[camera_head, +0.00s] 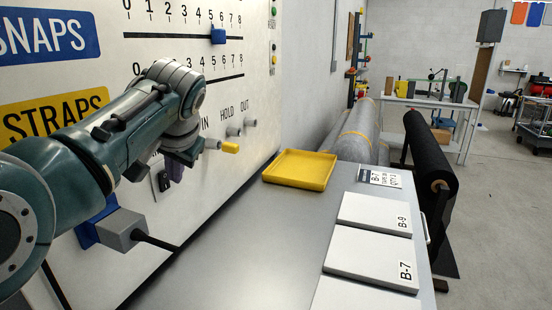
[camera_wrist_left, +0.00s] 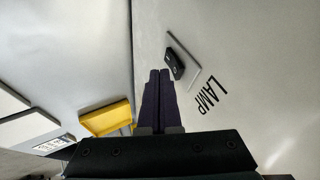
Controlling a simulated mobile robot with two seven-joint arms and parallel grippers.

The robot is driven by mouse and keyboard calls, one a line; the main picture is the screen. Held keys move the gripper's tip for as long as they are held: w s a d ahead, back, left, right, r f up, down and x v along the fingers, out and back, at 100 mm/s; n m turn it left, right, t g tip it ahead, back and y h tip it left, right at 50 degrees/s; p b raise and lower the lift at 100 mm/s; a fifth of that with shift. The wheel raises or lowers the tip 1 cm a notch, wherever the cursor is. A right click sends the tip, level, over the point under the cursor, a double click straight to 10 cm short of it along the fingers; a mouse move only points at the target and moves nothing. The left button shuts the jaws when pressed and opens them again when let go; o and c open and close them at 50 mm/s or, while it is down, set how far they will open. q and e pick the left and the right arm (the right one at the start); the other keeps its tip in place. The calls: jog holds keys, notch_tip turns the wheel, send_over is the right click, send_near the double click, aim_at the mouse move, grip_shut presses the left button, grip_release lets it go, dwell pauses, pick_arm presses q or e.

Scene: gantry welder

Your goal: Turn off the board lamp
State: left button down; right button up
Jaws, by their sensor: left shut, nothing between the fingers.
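The lamp switch is a black rocker (camera_wrist_left: 175,64) on a pale plate on the white board, beside the printed word LAMP (camera_wrist_left: 212,100). A small light mark shows on the rocker; which side is pressed I cannot tell. In the head view the switch (camera_head: 161,181) shows partly, just left of my gripper's fingers. My left gripper (camera_head: 175,172) is in front of the board with its dark fingers closed and empty. In the left wrist view its fingertips (camera_wrist_left: 160,72) appear just left of the rocker; whether they touch it I cannot tell. My right gripper is not in view.
A yellow knob (camera_head: 230,147) and grey pegs under IN, HOLD and OUT stick out right of the gripper. A grey box with a cable (camera_head: 122,230) is below left. A yellow tray (camera_head: 300,169) and white panels (camera_head: 372,255) lie on the grey bench.

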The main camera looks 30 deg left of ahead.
pick_arm(q)
jog(key=shift+a, duration=0.3)
jog(key=shift+s+a+r+h+p, duration=0.1)
jog(key=shift+a+h+p, duration=0.3)
jog(key=shift+p, duration=0.25)
jog(key=shift+r, duration=0.1)
jog(key=shift+r+p, duration=0.7)
jog(key=shift+p, duration=0.3)
